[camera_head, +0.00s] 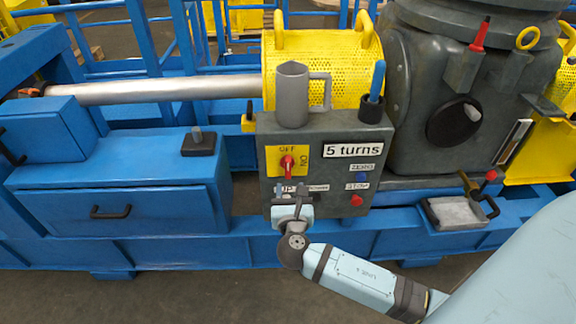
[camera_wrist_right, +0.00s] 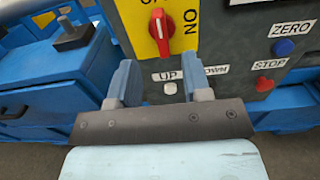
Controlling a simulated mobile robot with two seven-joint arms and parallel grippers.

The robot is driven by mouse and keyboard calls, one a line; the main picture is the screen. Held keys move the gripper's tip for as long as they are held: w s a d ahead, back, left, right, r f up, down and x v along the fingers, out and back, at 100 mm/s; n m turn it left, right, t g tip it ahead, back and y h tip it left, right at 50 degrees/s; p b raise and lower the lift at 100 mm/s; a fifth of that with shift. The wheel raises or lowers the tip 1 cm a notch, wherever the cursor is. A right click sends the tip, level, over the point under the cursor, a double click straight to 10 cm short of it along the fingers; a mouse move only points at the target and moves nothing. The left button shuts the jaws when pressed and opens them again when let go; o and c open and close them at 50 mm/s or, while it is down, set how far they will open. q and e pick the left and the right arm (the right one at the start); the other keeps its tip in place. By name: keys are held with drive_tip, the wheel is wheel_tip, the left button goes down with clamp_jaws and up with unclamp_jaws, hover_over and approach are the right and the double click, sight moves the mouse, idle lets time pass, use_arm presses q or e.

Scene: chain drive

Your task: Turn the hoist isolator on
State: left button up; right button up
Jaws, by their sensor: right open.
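The hoist isolator is a red rotary knob (camera_head: 288,163) on a yellow plate (camera_head: 304,171) on the dark grey control box. The plate reads OFF at the top and ON at the right. The knob stands upright, in line with OFF. It also shows in the right wrist view (camera_wrist_right: 160,34). My right gripper (camera_head: 290,192) is just below the knob, in front of the UP button area. In the wrist view its two fingers (camera_wrist_right: 162,80) are apart with nothing between them, and the knob lies beyond them. My left gripper is out of view.
The box also bears a white UP button (camera_wrist_right: 170,88), a blue ZERO button (camera_wrist_right: 285,47) and a red STOP button (camera_wrist_right: 264,84). A grey mug (camera_head: 291,95) and a blue-handled tool (camera_head: 376,82) are on its top. A blue drawer (camera_head: 120,210) is at left.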

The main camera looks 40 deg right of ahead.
sight(288, 166)
drive_tip(key=b+x, duration=0.1)
drive_tip(key=x, duration=0.9)
drive_tip(key=shift+w+d, duration=0.1)
drive_tip(key=shift+w, duration=0.15)
clamp_jaws()
